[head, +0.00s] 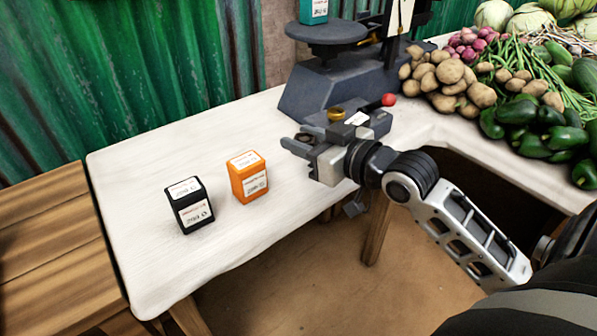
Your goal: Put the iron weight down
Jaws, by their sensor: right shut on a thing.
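My right gripper (298,144) reaches in from the right and is above the pale table, in front of the balance. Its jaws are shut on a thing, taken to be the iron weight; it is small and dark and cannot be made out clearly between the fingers. The dark balance (325,88) stands at the back of the table, with a round pan (327,33) carrying a teal box (313,11). A small brass-coloured piece (336,114) shows just behind the gripper. My left gripper is not in view.
A black box (189,206) and an orange box (248,177) stand on the pale table (130,170), left of the gripper. Potatoes (450,72), green peppers (520,115) and other vegetables lie at the right. The table's left and back-left parts are clear.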

